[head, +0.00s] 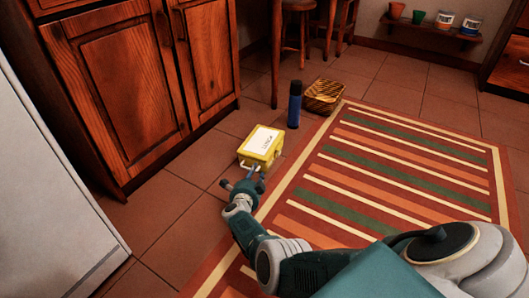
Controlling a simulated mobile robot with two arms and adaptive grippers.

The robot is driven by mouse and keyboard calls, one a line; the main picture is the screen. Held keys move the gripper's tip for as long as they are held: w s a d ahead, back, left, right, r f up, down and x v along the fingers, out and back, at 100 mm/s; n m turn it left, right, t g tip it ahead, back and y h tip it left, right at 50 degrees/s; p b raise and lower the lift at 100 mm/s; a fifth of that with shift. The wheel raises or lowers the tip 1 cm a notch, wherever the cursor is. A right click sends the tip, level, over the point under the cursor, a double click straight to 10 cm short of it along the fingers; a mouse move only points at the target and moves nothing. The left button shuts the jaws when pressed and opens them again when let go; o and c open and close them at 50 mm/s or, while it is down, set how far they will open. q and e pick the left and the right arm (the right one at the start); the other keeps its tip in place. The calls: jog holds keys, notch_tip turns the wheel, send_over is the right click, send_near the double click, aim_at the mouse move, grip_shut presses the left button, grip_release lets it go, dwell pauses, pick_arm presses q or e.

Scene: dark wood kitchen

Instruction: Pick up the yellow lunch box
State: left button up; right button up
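The yellow lunch box (261,144) stands on the tiled floor beside the rug's edge. It has a white label reading "LUNCH" on its lid, and its handle side faces my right gripper. My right gripper (244,177) is just in front of the box, with its fingers spread apart. One fingertip overlaps the box's near lower edge in the picture; I cannot tell whether it touches. My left gripper is not in view.
A blue bottle (295,104) stands just behind the box, and a woven basket (323,96) sits farther back. Wooden cabinets (125,85) and a pale appliance (45,190) line the left. A striped rug (400,165) lies flat at right. A stool (297,30) stands behind.

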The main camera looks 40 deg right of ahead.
jog(key=shift+w+d+f, duration=0.35)
jog(key=shift+w+d, duration=0.1)
jog(key=shift+w, duration=0.05)
jog(key=shift+r, duration=0.15)
jog(key=shift+c, duration=0.8)
grip_shut()
jog(key=shift+r, duration=0.1)
